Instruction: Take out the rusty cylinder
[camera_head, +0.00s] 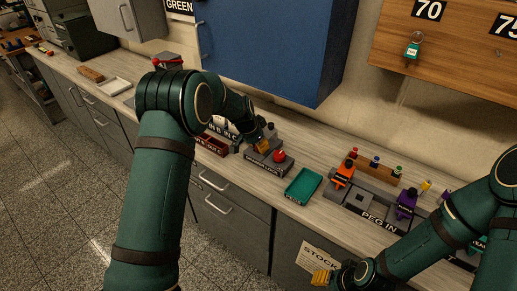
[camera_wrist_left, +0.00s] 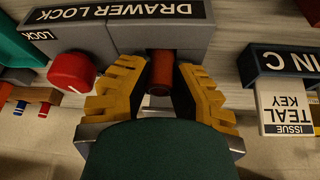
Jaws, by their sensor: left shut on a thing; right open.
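The rusty cylinder (camera_wrist_left: 161,70) shows reddish-brown between the yellow fingers of my left gripper (camera_wrist_left: 160,88) in the left wrist view. The gripper is shut on it. The cylinder is at the grey drawer lock block (camera_wrist_left: 220,40), which also shows in the head view (camera_head: 283,166); how deep it sits there I cannot tell. In the head view my left gripper (camera_head: 262,146) is over this block, left of the red knob (camera_head: 279,156). My right gripper (camera_head: 322,277) is open and empty, in front of the counter at the bottom.
The red knob (camera_wrist_left: 72,72) is close beside the left fingers. A teal tray (camera_head: 303,186) is right of the lock, then the peg station (camera_head: 372,210) with orange and purple pieces. A dark red bin (camera_head: 212,144) is to the left. A blue cabinet (camera_head: 265,45) hangs above.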

